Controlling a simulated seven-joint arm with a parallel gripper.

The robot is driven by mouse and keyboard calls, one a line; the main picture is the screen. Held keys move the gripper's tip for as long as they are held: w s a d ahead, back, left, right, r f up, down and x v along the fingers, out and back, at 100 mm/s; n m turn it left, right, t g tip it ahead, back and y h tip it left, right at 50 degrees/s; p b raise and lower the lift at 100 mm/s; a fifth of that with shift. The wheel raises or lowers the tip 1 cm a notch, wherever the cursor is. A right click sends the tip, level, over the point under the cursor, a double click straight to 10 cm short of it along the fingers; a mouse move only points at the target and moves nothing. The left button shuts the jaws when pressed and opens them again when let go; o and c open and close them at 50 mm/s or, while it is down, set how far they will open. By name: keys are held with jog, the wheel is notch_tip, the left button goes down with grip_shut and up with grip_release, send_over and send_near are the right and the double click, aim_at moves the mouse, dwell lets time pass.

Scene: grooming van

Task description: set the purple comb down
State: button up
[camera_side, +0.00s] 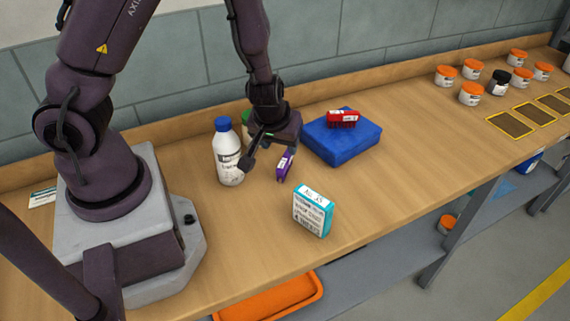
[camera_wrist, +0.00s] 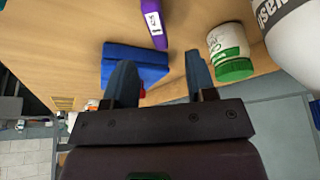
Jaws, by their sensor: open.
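The purple comb (camera_side: 285,165), with a white label, is on the wooden table just below and to the right of my gripper (camera_side: 270,156) in the side view. In the wrist view the comb (camera_wrist: 155,24) shows beyond the fingertips, between their lines, apart from both. My gripper (camera_wrist: 160,72) is open with nothing between its fingers. I cannot tell whether the comb lies flat or stands on edge. One finger partly covers the comb's upper end in the side view.
A white bottle with a blue cap (camera_side: 228,155) and a green-lidded tub (camera_wrist: 229,52) stand close to my gripper. A blue block (camera_side: 342,140) bearing a red item (camera_side: 342,118) is to the right. A teal-and-white box (camera_side: 312,211) stands in front. Clear table lies right of it.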

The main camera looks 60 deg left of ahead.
aim_at(286, 156)
jog(key=shift+x, duration=3.9)
jog(key=shift+w+r, duration=0.1)
jog(key=shift+w, duration=0.1)
grip_shut()
